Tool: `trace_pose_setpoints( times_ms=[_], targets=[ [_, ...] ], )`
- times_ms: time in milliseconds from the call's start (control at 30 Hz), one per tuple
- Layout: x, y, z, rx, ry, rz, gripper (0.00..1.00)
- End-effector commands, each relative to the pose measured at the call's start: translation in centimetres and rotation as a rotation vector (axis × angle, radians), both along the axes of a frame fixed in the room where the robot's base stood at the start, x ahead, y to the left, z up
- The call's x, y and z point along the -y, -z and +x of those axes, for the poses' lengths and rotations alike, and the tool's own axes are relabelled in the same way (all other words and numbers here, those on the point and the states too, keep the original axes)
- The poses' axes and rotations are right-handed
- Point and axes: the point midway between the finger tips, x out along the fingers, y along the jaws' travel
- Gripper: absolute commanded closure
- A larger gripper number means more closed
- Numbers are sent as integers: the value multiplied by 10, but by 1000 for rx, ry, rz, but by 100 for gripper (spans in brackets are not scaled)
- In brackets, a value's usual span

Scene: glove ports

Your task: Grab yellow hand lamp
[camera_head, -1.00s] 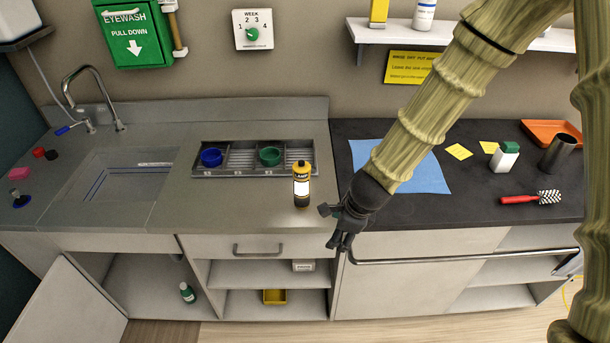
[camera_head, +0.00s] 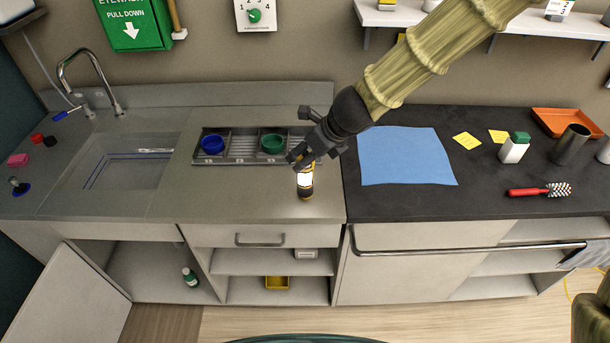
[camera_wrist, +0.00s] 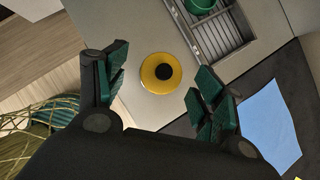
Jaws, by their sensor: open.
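The yellow hand lamp (camera_head: 305,184) stands upright on the grey counter, near its front edge and left of the dark worktop. My gripper (camera_head: 299,158) is just above the lamp. In the wrist view the two green-padded fingers (camera_wrist: 153,88) are spread wide, with the lamp between and beyond them. I cannot tell whether any finger touches it.
A grey rack (camera_head: 243,158) behind the lamp holds a blue cup (camera_head: 213,144) and a green cup (camera_head: 272,143). A sink (camera_head: 125,165) lies left. A blue sheet (camera_head: 405,158) lies on the dark worktop (camera_head: 400,203). The counter left of the lamp is clear.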

Motion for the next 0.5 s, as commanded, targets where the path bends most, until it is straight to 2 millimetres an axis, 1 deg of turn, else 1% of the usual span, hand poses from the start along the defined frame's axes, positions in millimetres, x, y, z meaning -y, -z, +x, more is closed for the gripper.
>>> trace_pose_setpoints(
  times_ms=[100, 367, 500],
  targets=[
    [-4, 7, 3, 0, -1, 1, 31],
    [-7, 13, 6, 0, -4, 0, 31],
    [-10, 21, 10, -2, -5, 1, 31]
  ],
)
